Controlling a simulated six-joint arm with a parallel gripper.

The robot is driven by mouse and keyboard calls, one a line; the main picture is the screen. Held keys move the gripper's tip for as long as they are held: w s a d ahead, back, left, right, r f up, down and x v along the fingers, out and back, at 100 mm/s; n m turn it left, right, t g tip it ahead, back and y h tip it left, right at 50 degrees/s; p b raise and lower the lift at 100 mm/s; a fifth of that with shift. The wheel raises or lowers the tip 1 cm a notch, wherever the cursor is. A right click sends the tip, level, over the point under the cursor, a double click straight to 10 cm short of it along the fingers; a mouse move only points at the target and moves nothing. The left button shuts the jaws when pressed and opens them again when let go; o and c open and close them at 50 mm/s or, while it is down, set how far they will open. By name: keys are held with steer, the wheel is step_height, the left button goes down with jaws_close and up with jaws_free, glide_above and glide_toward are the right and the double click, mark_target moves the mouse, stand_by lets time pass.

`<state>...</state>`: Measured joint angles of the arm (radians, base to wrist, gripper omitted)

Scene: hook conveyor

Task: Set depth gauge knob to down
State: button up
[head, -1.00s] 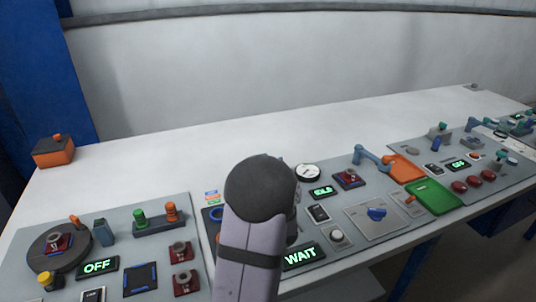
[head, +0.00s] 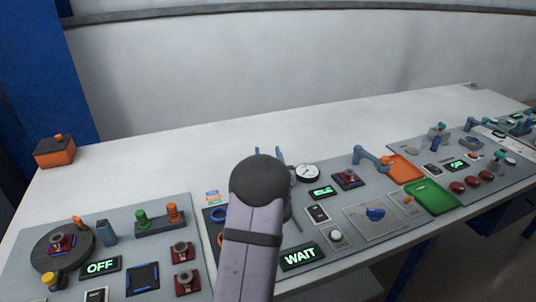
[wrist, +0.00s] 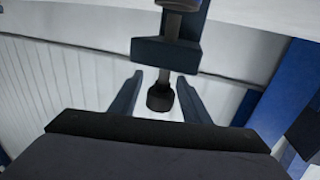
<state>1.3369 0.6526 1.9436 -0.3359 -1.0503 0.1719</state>
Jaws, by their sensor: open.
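A white round dial (head: 307,172) with a dark rim stands on the middle panel, right of my arm. A blue knob (head: 375,213) sits on a square grey plate further right. I cannot tell from the pictures which part is the depth gauge knob. My gripper (head: 269,152) shows as two blue fingers rising behind my arm, apart from the blue knob. In the wrist view the two fingers (wrist: 160,78) are spread. A dark post with a round black end (wrist: 161,98) appears between them; I cannot tell whether it touches them.
A WAIT display (head: 299,256) and a white round button (head: 336,236) lie right of my arm. A blue arm-shaped fixture (head: 372,157), an orange tray (head: 404,170) and a green tray (head: 433,198) stand further right. The white tabletop (head: 180,160) behind the panels is mostly clear.

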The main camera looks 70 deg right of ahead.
jaws_close()
steer(key=shift+f+b, duration=1.15)
steer(key=shift+b, duration=0.2)
steer(key=shift+f, duration=0.1)
jaws_free()
steer(key=shift+s+a, duration=0.1)
steer(key=shift+a, duration=0.05)
steer(key=shift+b+v, duration=0.7)
steer(key=shift+v, duration=2.8)
steer(key=shift+r, duration=0.2)
